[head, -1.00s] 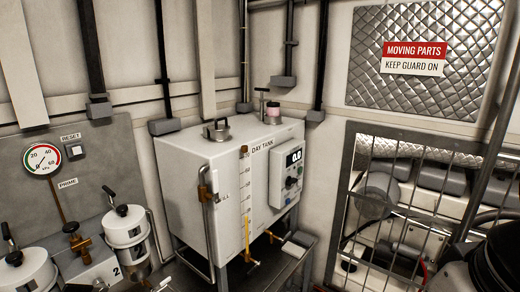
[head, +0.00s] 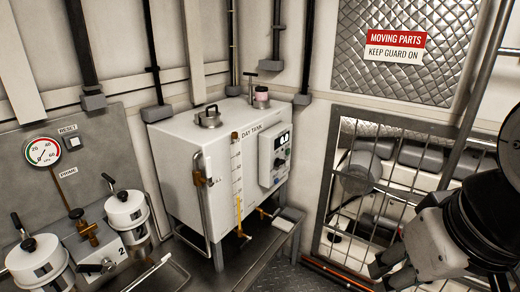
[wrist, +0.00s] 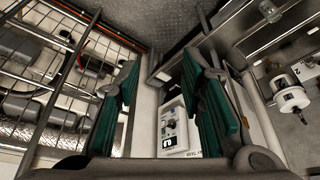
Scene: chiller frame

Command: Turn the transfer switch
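A control panel (head: 274,155) with a small dark display and knobs is on the right side of the white day tank (head: 197,165). A dark knob (head: 278,163) sits below the display; its label is too small to read, so I cannot tell if it is the transfer switch. The panel also shows upside down in the wrist view (wrist: 173,113), between and beyond the fingers. My gripper (head: 391,264) is at the lower right in the head view, well apart from the panel. In the wrist view my gripper (wrist: 162,68) has its green-padded fingers apart, with nothing between them.
A barred guard (head: 365,190) stands at right under a "MOVING PARTS" sign (head: 396,45). A sight tube with a yellow fitting (head: 241,233) is on the tank front. White filter canisters (head: 127,215) and a gauge (head: 42,151) are at left. Open space lies before the tank.

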